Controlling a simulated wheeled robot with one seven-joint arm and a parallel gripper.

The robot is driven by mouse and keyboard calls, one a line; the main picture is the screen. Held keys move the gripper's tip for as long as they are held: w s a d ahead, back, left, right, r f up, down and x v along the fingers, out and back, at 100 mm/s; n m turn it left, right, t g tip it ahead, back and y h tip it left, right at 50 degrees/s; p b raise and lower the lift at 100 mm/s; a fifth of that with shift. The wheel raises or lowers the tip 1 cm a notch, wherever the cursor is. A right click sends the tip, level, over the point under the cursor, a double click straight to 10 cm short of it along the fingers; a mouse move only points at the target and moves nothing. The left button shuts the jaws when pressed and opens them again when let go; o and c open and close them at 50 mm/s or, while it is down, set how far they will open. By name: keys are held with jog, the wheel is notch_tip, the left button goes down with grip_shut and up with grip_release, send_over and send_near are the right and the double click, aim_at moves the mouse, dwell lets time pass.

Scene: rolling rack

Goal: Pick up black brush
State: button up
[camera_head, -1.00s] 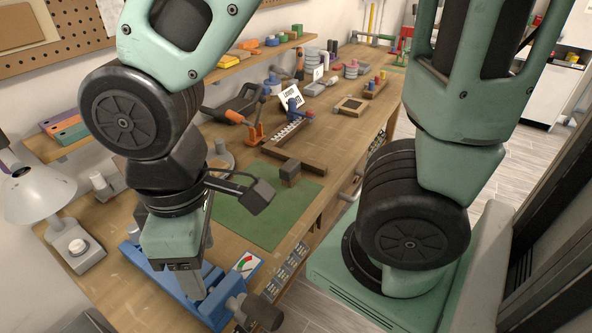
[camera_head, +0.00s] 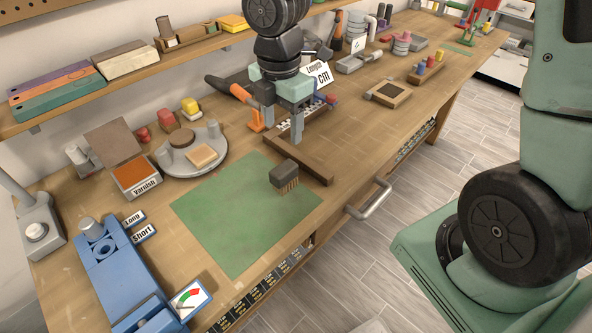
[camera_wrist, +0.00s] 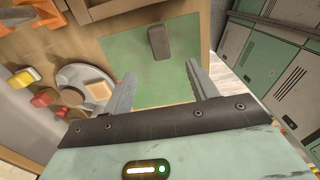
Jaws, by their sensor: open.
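The black brush (camera_head: 285,174) has a dark grey block top with tan bristles pointing down. It stands on the right part of the green mat (camera_head: 222,222) on the workbench. In the wrist view the brush (camera_wrist: 158,42) shows from above near the mat's far edge, beyond the fingertips and between their lines. My gripper (camera_head: 283,122) is open and empty, above the bench and behind the brush in the head view. Its two grey fingers (camera_wrist: 160,82) are spread apart in the wrist view. The gripper does not touch the brush.
A wooden holder bar (camera_head: 300,158) lies close behind the brush. A round grey tray (camera_head: 190,152) and a varnish box (camera_head: 137,176) stand left of the mat. A blue device (camera_head: 115,275) is at the front left. The mat's middle is clear.

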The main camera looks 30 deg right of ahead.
aim_at(283, 168)
notch_tip(283, 168, down, 16)
jog(key=shift+r, duration=0.25)
jog(key=c, duration=1.2)
jog(key=shift+c, duration=0.2)
notch_tip(283, 168, up, 10)
jog(key=shift+r, duration=0.1)
jog(key=shift+o, duration=1.3)
